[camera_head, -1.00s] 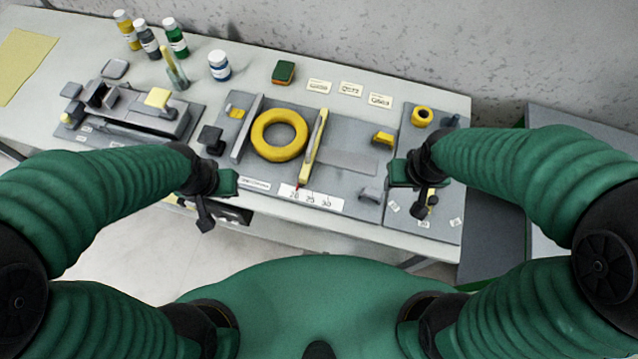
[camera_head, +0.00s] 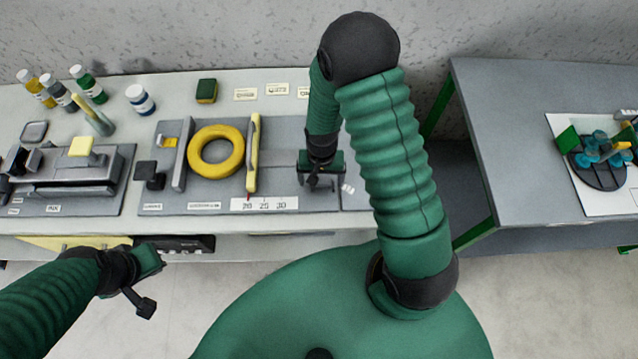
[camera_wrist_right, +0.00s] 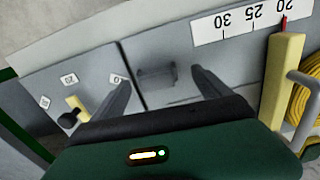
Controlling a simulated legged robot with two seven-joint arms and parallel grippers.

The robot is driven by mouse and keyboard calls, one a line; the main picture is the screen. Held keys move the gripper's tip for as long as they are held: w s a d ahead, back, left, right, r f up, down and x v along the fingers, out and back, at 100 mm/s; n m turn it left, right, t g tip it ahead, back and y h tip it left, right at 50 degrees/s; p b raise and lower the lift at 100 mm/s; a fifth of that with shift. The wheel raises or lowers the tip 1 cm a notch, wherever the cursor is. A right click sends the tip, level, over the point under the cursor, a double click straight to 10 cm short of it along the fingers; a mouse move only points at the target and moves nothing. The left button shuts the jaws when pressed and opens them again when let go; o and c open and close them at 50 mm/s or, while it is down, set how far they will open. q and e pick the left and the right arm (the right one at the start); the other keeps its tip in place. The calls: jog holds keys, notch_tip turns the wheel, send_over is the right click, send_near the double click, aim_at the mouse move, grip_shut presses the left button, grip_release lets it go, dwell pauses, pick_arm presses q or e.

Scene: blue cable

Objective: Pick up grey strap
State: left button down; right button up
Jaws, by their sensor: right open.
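A small grey bent piece (camera_wrist_right: 157,77), probably the grey strap, sits on the grey board in the right wrist view. It shows between the two fingers of my right gripper (camera_wrist_right: 165,84) and beyond their tips, apart from them. My right gripper also shows in the head view (camera_head: 315,180), right of the yellow bar and low over the board. It is open and empty; the grey piece is hidden there behind it. My left gripper (camera_head: 145,282) hangs in front of the table at the lower left, and its jaw gap is unclear.
The grey board (camera_head: 215,197) carries a yellow cable ring (camera_head: 216,151), a yellow bar (camera_head: 253,155) and a number scale (camera_head: 264,204). A second table (camera_head: 530,130) stands at right. In the wrist view, a yellow-and-black part (camera_wrist_right: 73,110) lies left of the grey piece.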

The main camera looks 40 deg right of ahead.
aim_at(325, 180)
jog(key=d+f, duration=0.2)
jog(key=f, duration=0.1)
jog(key=shift+f, duration=0.2)
jog(key=shift+w+d+f, duration=0.1)
jog(key=shift+d+f, duration=0.1)
jog(key=shift+a, duration=0.25)
jog(key=shift+a+r, duration=0.25)
jog(key=shift+a, duration=0.35)
jog(key=shift+a+r, duration=0.2)
jog(key=shift+a, duration=0.35)
jog(key=c, duration=0.6)
jog(key=shift+a, duration=0.1)
jog(key=shift+c, duration=0.9)
jog(key=shift+d, duration=0.2)
jog(key=shift+c, duration=1.3)
jog(key=shift+d+f, duration=0.15)
jog(key=shift+d, duration=0.15)
jog(key=shift+c, duration=1.1)
jog(key=shift+s+d+f, duration=0.1)
jog(key=shift+s+d, duration=0.1)
jog(key=shift+d, duration=0.3)
jog(key=shift+c, duration=0.5)
pick_arm(q)
jog(key=shift+d+r, duration=0.25)
jog(key=shift+d, duration=0.8)
pick_arm(e)
jog(key=shift+a, duration=0.1)
